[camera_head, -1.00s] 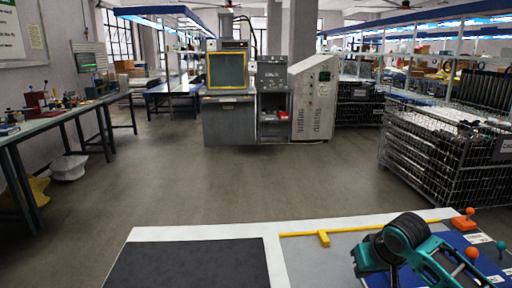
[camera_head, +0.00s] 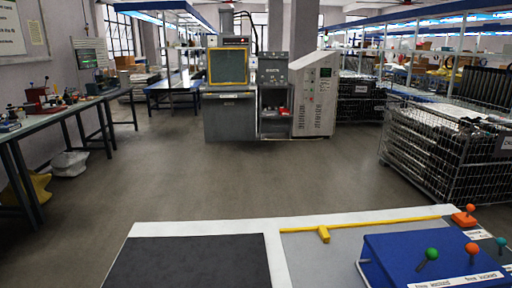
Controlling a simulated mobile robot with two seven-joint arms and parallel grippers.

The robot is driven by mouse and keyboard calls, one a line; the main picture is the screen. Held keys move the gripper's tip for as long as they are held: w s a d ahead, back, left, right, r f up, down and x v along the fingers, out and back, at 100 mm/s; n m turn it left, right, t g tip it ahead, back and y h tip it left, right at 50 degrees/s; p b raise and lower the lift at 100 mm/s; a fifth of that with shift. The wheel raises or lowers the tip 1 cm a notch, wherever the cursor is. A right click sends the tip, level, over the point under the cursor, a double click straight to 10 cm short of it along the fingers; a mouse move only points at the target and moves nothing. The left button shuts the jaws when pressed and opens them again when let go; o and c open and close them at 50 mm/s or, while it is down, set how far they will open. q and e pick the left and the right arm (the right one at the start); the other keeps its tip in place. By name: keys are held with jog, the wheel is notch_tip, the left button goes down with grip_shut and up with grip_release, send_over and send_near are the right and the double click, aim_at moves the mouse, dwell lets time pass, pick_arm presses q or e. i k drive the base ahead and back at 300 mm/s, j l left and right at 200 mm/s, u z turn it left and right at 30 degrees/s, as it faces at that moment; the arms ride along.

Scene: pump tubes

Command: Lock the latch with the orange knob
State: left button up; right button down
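An orange knob (camera_head: 472,249) sits on a short stem on the blue panel (camera_head: 392,250) at the lower right. A green knob (camera_head: 431,253) on a tilted stem is to its left, and a teal knob (camera_head: 501,242) is to its right. Another orange knob (camera_head: 470,209) rises from an orange base (camera_head: 464,219) behind the blue panel, at the far right corner of the white-edged table. I cannot tell which orange knob belongs to the latch, or whether it is locked. Neither of my grippers is in view.
A yellow bar (camera_head: 370,224) with a short side piece lies along the far part of the white-edged table (camera_head: 200,228). A dark mat (camera_head: 190,264) covers its left part. Open floor lies beyond, with a wire cage (camera_head: 440,150) at right and a workbench (camera_head: 60,115) at left.

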aim_at(471, 249)
jog(key=k+j+z, duration=0.1)
jog(key=z, duration=0.3)
jog(key=k+j+z, duration=0.1)
jog(key=z, duration=0.25)
jog(key=i+z, duration=0.1)
jog(key=z, duration=0.3)
jog(key=i+z, duration=0.15)
jog(key=z, duration=0.2)
